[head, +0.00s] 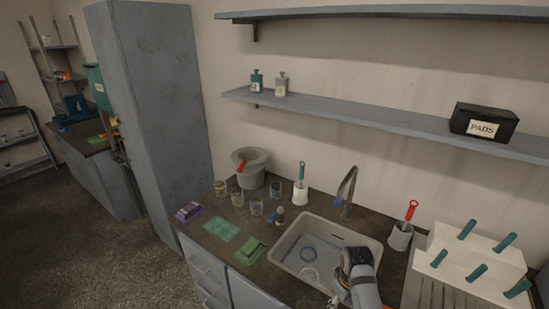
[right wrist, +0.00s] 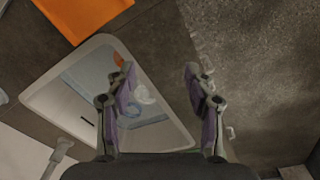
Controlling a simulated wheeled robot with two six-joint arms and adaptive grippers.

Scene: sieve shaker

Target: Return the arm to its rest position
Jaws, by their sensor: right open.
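My right arm (head: 358,268) reaches in at the lower right of the head view, over the front right part of the sink. In the right wrist view my right gripper (right wrist: 160,74) is open, with its two fingers apart and nothing between them. It points down near the front edge of the sink (right wrist: 70,48), and the floor shows to its right. My left gripper is not in view.
Several glasses (head: 257,208) stand left. A white rack (head: 450,270) is right. An orange cloth (right wrist: 85,14) lies beside the sink.

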